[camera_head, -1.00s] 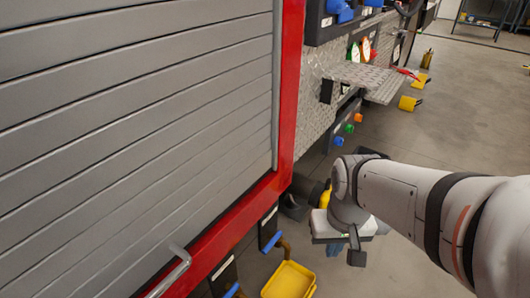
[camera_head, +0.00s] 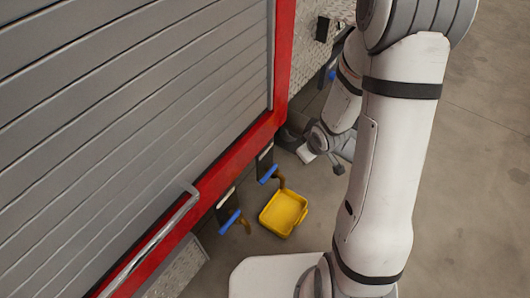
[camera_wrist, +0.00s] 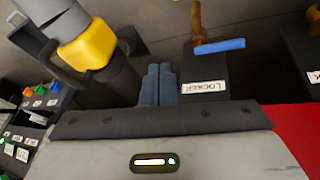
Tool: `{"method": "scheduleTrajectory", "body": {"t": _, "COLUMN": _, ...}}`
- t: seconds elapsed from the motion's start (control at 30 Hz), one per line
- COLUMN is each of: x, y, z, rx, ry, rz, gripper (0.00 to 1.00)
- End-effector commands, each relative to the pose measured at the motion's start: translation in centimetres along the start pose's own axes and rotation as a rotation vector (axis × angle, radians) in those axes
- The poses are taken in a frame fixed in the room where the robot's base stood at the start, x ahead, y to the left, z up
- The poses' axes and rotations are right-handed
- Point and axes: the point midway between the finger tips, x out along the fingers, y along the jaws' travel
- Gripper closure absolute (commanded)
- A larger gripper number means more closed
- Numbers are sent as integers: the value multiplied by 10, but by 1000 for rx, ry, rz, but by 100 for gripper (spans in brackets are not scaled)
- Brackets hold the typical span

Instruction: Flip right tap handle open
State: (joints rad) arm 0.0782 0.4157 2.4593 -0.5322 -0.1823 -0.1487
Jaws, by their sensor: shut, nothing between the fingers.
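Two taps with blue handles and brass spouts sit on dark plates below the red truck frame in the head view. The right tap handle (camera_head: 267,174) and the left tap handle (camera_head: 229,222) both stick out from their plates. In the wrist view, a blue handle (camera_wrist: 220,46) lies across a brass spout (camera_wrist: 198,20) above a labelled dark plate; I cannot tell for certain which tap it is. My gripper (camera_wrist: 158,70) has its blue-grey fingers together and empty, left of that handle and apart from it. In the head view its fingers are hidden behind the wrist.
A yellow bin (camera_head: 284,213) stands on the floor beside the taps. A grey roller shutter (camera_head: 130,120) with a red frame (camera_head: 215,185) fills the left. A yellow-and-grey fitting (camera_wrist: 87,45) is close left of my fingers. Open floor (camera_head: 480,180) lies right.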

Motion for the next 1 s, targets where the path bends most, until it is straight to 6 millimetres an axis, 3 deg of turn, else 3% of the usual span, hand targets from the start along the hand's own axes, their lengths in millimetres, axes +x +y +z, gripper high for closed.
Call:
{"method": "scheduleTrajectory", "body": {"t": 0.2, "x": 36, "y": -44, "z": -6, "rx": -139, "ry": 190, "rz": -181, "gripper": 100}}
{"method": "scheduleTrajectory", "body": {"t": 0.43, "x": 47, "y": -83, "z": -6, "rx": -176, "ry": 347, "rz": -315, "gripper": 100}}
{"method": "scheduleTrajectory", "body": {"t": 1.0, "x": 55, "y": -94, "z": -7, "rx": -180, "ry": 386, "rz": -344, "gripper": 100}}
